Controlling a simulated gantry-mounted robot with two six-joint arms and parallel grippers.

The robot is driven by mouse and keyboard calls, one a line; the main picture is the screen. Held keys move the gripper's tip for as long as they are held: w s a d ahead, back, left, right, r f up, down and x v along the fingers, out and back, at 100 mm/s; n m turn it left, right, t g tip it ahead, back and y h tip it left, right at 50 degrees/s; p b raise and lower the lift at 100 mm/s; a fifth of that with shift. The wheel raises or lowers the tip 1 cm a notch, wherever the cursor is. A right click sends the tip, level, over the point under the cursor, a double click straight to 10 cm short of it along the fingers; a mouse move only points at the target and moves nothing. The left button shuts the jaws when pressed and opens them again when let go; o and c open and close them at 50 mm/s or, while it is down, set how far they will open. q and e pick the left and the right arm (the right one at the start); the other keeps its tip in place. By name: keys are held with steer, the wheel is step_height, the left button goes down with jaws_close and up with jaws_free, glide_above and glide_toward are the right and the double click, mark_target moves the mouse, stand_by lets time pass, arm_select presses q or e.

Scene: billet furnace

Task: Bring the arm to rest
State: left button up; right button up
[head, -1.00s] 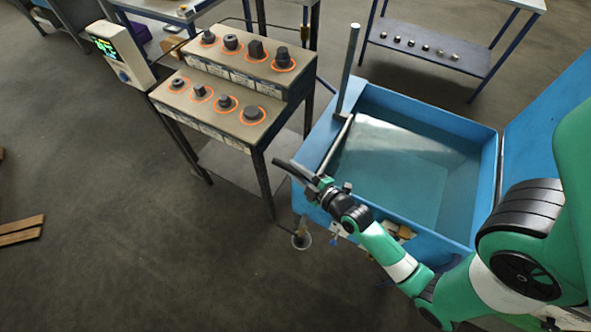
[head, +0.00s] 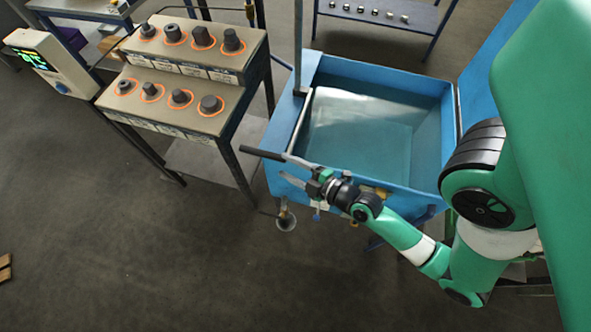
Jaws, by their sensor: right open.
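My right arm comes in from the right, and its gripper (head: 285,166) is at the near left corner of the blue tank (head: 455,120). Its two grey fingers are spread apart and point left, with nothing between them. A dark bar-shaped handle (head: 258,153) lies just beyond the fingertips, seemingly at the lower end of the thin rod (head: 299,122) on the tank's left side. I cannot tell whether the upper finger touches it. My left gripper is not in view.
A stepped stand (head: 170,88) with several dark parts in orange rings is left of the tank. A screen panel (head: 48,62) adjoins it. A shelf (head: 385,22) with small parts is behind the tank. The floor at the lower left is largely clear.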

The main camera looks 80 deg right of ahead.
steer(key=b+v, duration=0.1)
steer(key=v, duration=0.1)
steer(key=shift+s+a, duration=0.2)
steer(key=shift+s, duration=0.1)
steer(key=shift+r, duration=0.1)
